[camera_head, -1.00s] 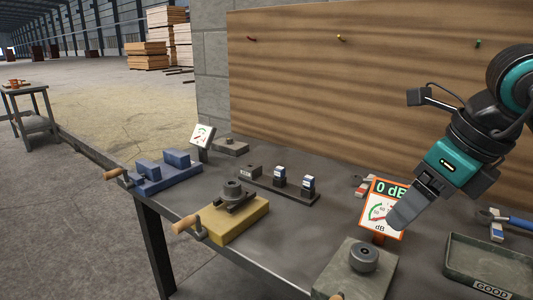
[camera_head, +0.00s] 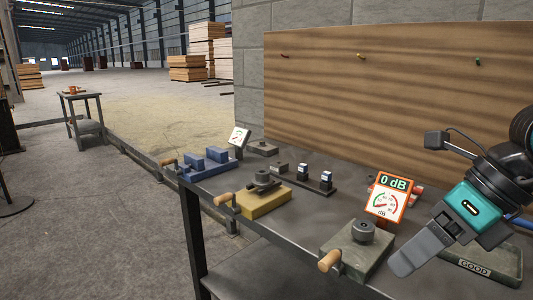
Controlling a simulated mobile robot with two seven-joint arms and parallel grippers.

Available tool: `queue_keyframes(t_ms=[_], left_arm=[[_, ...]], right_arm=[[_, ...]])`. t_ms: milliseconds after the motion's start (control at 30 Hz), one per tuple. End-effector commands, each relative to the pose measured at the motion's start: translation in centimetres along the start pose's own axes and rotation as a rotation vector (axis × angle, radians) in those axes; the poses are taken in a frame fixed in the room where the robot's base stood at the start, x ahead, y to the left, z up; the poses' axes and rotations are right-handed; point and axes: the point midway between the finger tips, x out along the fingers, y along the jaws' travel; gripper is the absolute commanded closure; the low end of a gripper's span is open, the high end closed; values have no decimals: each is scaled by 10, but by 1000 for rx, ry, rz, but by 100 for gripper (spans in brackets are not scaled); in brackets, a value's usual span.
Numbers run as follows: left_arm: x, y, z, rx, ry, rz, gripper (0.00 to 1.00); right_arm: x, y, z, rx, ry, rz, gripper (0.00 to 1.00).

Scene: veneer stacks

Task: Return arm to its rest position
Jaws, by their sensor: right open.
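My right gripper (camera_head: 420,248) comes in from the right edge, above the front right part of the workbench (camera_head: 310,220). Its teal and black wrist shows, and its grey fingers point down and left. It is open, and nothing shows between its fingers. It hangs in front of the GOOD tray (camera_head: 490,262), hiding part of it, and is to the right of the grey block fixture (camera_head: 352,252) with a wooden handle. My left gripper is not in the picture.
An orange dB meter (camera_head: 387,197) reading 0 dB stands behind the grey fixture. A yellow fixture (camera_head: 264,203), a blue vise (camera_head: 208,164), a small white gauge (camera_head: 238,137) and a dark rack (camera_head: 312,182) are further left. A wooden panel (camera_head: 400,100) closes the back.

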Motion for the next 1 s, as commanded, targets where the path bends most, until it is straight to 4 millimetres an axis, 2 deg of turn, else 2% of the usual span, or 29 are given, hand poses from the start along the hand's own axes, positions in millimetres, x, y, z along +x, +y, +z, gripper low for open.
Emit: queue_keyframes(t_ms=[33, 100, 233, 300, 400, 467, 567, 667, 700, 800, 867, 900, 1000], left_arm=[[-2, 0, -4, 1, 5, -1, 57], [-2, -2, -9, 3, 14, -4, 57], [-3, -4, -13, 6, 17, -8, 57], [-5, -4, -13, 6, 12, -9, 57], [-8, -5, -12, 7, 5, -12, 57], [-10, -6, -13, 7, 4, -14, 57], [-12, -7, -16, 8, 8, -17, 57], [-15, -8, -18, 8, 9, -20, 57], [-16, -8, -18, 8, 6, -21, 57], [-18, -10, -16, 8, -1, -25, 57], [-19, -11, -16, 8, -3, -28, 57], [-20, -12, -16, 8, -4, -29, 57], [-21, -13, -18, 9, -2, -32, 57]], right_arm=[[14, 17, 5, 5, -14, 126, 25], [28, 42, 11, 23, -48, 301, 25], [42, 86, 28, 127, -145, 664, 25], [43, 104, 41, 240, -222, 875, 25], [41, 111, 63, 478, -355, 1153, 25], [42, 102, 74, 657, -441, 1290, 25], [57, 68, 83, 1012, -584, 1453, 25], [91, 24, 72, 1421, -712, 1520, 25], [110, 7, 61, 1588, -755, 1518, 25], [157, -24, 23, 1971, -827, 1458, 25], [185, -35, -4, 2177, -849, 1396, 25], [204, -40, -24, 2309, -856, 1344, 25], [244, -41, -75, 2601, -851, 1196, 25]])
